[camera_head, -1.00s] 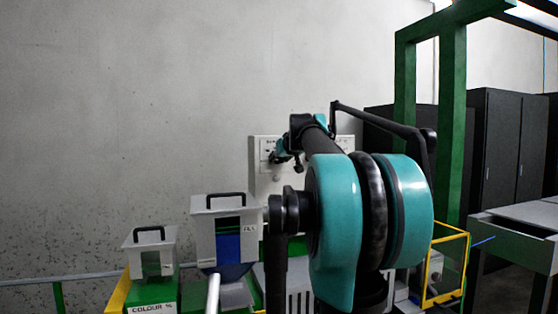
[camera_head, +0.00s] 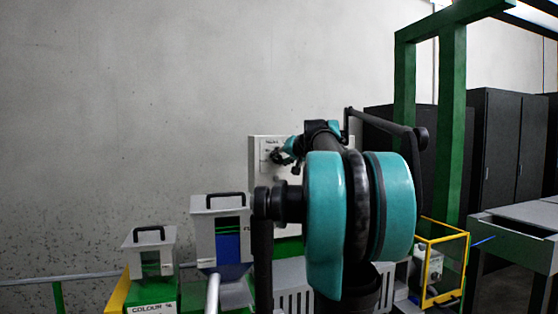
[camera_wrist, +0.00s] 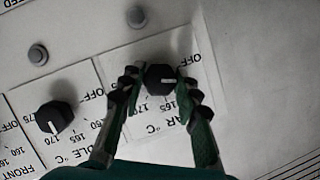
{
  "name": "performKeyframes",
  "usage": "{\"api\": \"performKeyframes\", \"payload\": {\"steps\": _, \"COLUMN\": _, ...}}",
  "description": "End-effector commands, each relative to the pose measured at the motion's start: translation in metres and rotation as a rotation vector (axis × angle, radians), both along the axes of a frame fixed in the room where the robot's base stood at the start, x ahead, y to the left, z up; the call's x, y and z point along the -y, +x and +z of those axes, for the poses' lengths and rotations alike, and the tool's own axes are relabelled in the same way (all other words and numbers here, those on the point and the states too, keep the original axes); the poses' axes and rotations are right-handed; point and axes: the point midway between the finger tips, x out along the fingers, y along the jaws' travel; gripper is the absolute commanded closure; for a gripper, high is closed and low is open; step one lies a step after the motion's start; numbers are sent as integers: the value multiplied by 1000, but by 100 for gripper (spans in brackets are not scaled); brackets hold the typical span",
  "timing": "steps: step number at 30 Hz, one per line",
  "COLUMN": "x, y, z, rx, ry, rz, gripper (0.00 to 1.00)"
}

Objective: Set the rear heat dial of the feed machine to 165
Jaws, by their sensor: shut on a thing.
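The rear heat dial (camera_wrist: 157,72) is a black faceted knob on the white control panel in the wrist view. Its label reads "AR °C", the rest hidden by a finger. My gripper (camera_wrist: 158,84) has its green, black-tipped fingers on both sides of the knob, shut on it. The white pointer line points right, toward the right fingertip. The numbers 165 and 170 show below the knob and OFF at its upper right; the fingertip partly covers the scale near the pointer. In the head view my gripper (camera_head: 283,156) is small, at the feed machine's panel (camera_head: 257,142).
The middle dial (camera_wrist: 54,117) sits left of the rear one, with round grey buttons (camera_wrist: 137,17) above. In the head view, grey hoppers (camera_head: 220,225) stand left of my arm. A yellow frame (camera_head: 445,262) and green post (camera_head: 451,130) stand right.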

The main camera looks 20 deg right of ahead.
Motion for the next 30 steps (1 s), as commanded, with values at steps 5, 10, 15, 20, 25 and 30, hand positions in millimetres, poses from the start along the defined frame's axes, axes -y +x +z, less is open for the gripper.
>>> {"api": "performKeyframes", "payload": {"steps": 5, "x": 2, "y": 0, "z": -1, "rx": 1, "ry": 168, "rz": -2, "gripper": 97}}
{"api": "performKeyframes", "payload": {"steps": 10, "x": 2, "y": 0, "z": -1, "rx": 1, "ry": 329, "rz": -1, "gripper": 97}}
{"api": "performKeyframes", "payload": {"steps": 15, "x": 3, "y": 0, "z": -2, "rx": 2, "ry": 490, "rz": -2, "gripper": 97}}
{"api": "performKeyframes", "payload": {"steps": 20, "x": 2, "y": 0, "z": -3, "rx": 3, "ry": 643, "rz": 0, "gripper": 97}}
{"api": "performKeyframes", "payload": {"steps": 25, "x": 3, "y": 0, "z": -3, "rx": 3, "ry": 801, "rz": -1, "gripper": 97}}
{"api": "performKeyframes", "payload": {"steps": 30, "x": 3, "y": 0, "z": -4, "rx": 3, "ry": 945, "rz": -1, "gripper": 97}}
